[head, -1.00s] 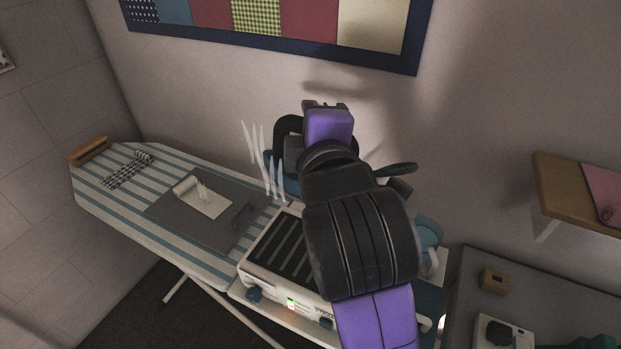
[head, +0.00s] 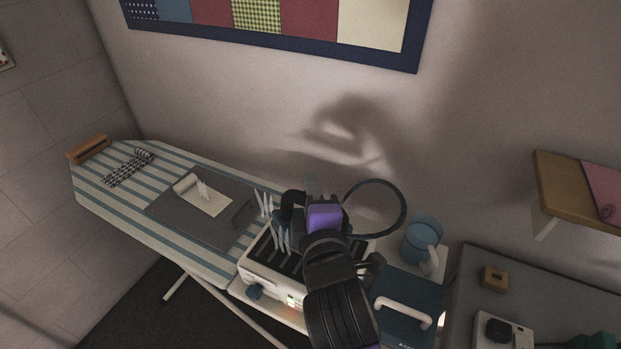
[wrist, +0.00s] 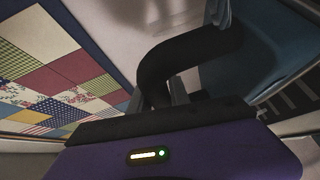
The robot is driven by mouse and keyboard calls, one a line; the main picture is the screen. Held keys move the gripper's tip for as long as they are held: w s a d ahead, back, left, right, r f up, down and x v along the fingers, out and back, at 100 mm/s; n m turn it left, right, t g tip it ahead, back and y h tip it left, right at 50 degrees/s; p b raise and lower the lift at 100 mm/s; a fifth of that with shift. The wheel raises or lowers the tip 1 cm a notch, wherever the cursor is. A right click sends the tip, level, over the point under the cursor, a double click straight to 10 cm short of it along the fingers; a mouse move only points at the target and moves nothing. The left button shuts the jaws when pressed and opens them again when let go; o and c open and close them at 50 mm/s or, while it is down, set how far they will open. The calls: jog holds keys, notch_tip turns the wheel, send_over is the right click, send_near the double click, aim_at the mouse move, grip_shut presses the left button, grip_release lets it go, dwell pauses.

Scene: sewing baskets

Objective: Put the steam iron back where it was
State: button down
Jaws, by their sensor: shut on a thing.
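My gripper (head: 293,210) is shut on the black handle of the steam iron (wrist: 178,50). In the wrist view the handle curves between my fingers (wrist: 178,93), and the iron's blue body (wrist: 262,45) shows beyond it. In the head view my wrist hides most of the iron; white steam wisps show beside it. The iron is over the white base unit with a black slatted rest (head: 262,258). I cannot tell whether it touches the slats. A dark cord loop (head: 404,205) rises to the right of my gripper.
A blue jug (head: 422,232) stands right of the base. A grey table (head: 540,290) and wall shelf (head: 570,190) are further right.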

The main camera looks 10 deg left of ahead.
jog(key=shift+f, duration=1.9)
jog(key=shift+f, duration=0.15)
jog(key=c, duration=1.2)
grip_release()
jog(key=shift+f, duration=0.2)
jog(key=shift+c, duration=0.2)
jog(key=shift+r, duration=0.15)
jog(key=b+v, duration=0.1)
jog(key=v, duration=1.1)
